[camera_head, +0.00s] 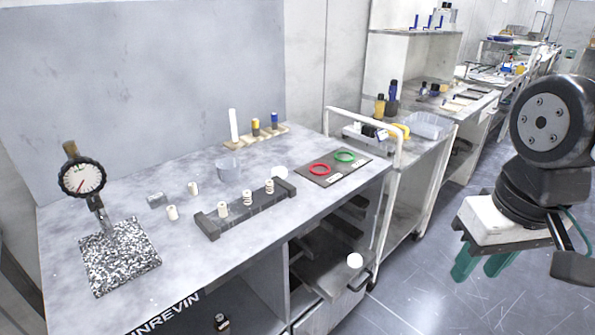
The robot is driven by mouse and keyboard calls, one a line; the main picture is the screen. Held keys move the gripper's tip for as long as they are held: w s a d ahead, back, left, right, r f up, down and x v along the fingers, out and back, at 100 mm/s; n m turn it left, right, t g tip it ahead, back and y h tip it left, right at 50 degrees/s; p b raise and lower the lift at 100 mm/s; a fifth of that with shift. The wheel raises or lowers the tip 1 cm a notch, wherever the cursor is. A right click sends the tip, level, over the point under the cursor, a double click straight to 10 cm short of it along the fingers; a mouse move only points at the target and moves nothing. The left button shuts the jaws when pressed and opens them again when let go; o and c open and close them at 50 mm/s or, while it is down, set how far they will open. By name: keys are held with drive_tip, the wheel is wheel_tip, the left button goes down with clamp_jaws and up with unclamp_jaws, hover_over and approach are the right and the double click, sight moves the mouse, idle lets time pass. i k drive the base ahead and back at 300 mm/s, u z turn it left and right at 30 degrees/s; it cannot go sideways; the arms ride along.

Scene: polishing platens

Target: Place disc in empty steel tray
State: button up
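My gripper (482,266) is at the right, over the floor and well away from the bench. Its teal fingers stand apart and nothing shows between them. A white round disc-like shape (280,172) is on the bench behind the dark slotted rack. Another white round shape (354,261) shows in front of the bench, near a pulled-out grey metal tray or drawer (318,276); I cannot tell whether it rests on it. No thing can be surely told as the empty steel tray.
On the bench (190,262) are a dial gauge (82,180) on a speckled block, a dark rack (245,210) with several pale spools, a clear cup (228,170), and a dark mat (334,170) with red and green rings. A white rail (396,190) stands at the bench's right end. The floor at right is clear.

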sight(330, 284)
drive_tip(key=z, duration=0.2)
drive_tip(key=i, duration=1)
drive_tip(key=u, duration=0.35)
